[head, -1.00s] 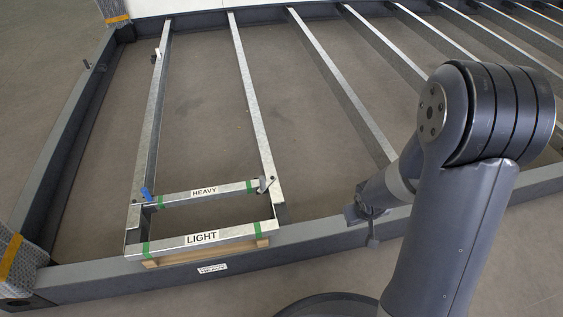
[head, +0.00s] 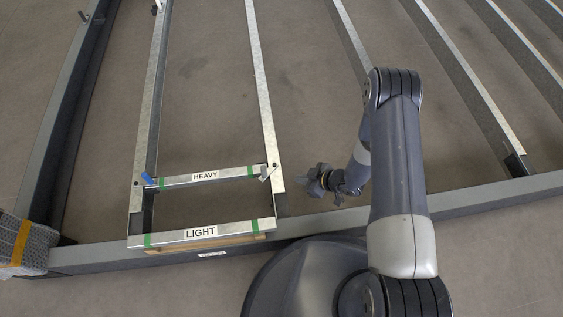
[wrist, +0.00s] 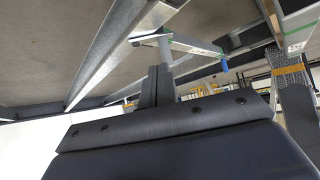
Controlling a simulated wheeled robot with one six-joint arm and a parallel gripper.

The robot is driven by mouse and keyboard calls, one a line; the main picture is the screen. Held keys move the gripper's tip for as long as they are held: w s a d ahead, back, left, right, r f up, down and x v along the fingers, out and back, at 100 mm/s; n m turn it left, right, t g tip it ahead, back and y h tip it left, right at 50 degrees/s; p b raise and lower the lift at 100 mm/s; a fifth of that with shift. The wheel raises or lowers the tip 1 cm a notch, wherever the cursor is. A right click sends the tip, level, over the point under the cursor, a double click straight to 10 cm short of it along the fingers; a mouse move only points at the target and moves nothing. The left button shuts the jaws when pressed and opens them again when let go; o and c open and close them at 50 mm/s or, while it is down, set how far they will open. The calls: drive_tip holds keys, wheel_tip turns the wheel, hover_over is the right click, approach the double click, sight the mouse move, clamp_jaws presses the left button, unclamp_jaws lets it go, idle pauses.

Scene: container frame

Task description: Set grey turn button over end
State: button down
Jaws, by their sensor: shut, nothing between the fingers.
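The grey turn button (head: 266,173) sits at the right end of the HEAVY crossbar (head: 205,176), where the bar meets the right-hand metal rail (head: 262,110). It appears tilted across the joint; its exact angle is too small to read. A blue turn button (head: 149,179) is at the bar's left end and also shows in the wrist view (wrist: 223,67). My gripper (head: 310,181) is shut and empty, to the right of the grey button and apart from it. In the wrist view, my dark fingers (wrist: 156,84) point at the crossbar area; the grey button is not clearly distinguishable there.
The LIGHT crossbar (head: 201,234) lies nearer, on a wooden strip, with green tape. A grey padded post with a yellow band (head: 24,245) stands at left. Floor between the rails is bare.

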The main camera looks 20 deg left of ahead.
sight(264, 171)
drive_tip(key=b+x, duration=0.3)
drive_tip(key=x, duration=0.7)
drive_tip(key=shift+s+a+f, duration=0.1)
drive_tip(key=shift+f, duration=0.2)
drive_tip(key=shift+w+a+r+b, duration=0.1)
drive_tip(key=shift+w+a+b, duration=0.1)
drive_tip(key=shift+a, duration=0.4)
drive_tip(key=shift+w+a+r+b, duration=0.1)
drive_tip(key=shift+a+b, duration=0.1)
drive_tip(key=shift+a, duration=1.05)
drive_tip(key=shift+a+m+t+b, duration=0.3)
drive_tip(key=shift+m+t+b, duration=0.1)
drive_tip(key=shift+m+b, duration=0.1)
drive_tip(key=shift+s+a+m+t+h+b, duration=0.15)
drive_tip(key=shift+a+m+t+h+b, duration=0.2)
drive_tip(key=shift+m+t, duration=0.2)
drive_tip(key=a+m+t+b, duration=0.1)
drive_tip(key=m+b, duration=0.1)
drive_tip(key=shift+a+m+t+h, duration=0.35)
drive_tip(key=shift+w+a+b, duration=0.2)
drive_tip(key=shift+a+b, duration=0.45)
drive_tip(key=shift+b, duration=0.25)
drive_tip(key=shift+w+a, duration=0.1)
drive_tip(key=shift+a, duration=0.1)
drive_tip(key=shift+d, duration=0.1)
